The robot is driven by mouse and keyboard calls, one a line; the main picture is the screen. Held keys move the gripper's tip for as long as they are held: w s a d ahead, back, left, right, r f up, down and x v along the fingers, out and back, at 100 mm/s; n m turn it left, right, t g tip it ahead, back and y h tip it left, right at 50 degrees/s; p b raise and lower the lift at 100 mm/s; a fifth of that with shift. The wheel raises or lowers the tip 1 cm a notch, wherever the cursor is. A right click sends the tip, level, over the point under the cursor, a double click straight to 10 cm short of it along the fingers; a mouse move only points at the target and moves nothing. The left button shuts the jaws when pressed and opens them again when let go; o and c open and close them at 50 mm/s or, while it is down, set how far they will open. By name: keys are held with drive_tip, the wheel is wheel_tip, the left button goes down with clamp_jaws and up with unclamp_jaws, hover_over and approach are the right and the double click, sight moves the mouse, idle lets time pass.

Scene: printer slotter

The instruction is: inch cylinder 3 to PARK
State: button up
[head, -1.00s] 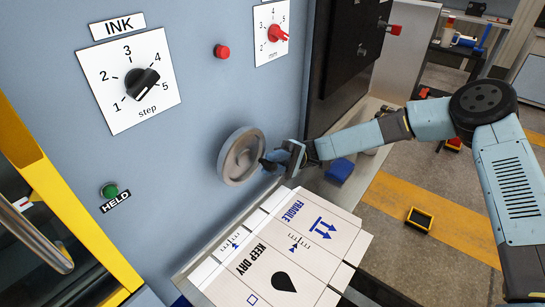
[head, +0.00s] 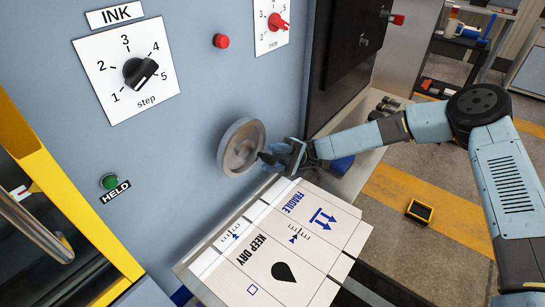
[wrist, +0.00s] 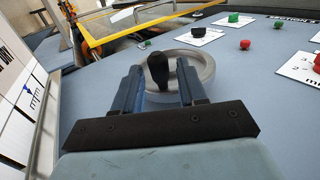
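A round grey handwheel (head: 240,147) sits on the blue-grey machine wall in the head view. It also shows in the wrist view (wrist: 205,65). Its black handle (wrist: 158,70) sticks out toward my gripper. My gripper (wrist: 161,68) is open, with a finger on each side of the handle and gaps visible beside it. In the head view my gripper (head: 277,153) is right of the wheel, at the handle. The INK step dial (head: 140,73) is on the wall at the upper left. No cylinder number or PARK mark can be read.
A flat box (head: 270,250) marked FRAGILE and KEEP DRY lies just below the wheel. A green HELD lamp (head: 109,182), a red button (head: 221,41) and a smaller red dial (head: 277,22) are on the wall. A yellow frame (head: 75,210) stands at the left.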

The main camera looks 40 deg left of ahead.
drive_tip(key=shift+o, duration=0.7)
drive_tip(key=shift+s+r, duration=0.1)
drive_tip(key=shift+s, duration=0.05)
drive_tip(key=shift+a, duration=0.1)
drive_tip(key=w, duration=1.3)
drive_tip(key=shift+f, duration=0.4)
drive_tip(key=shift+c, duration=0.5)
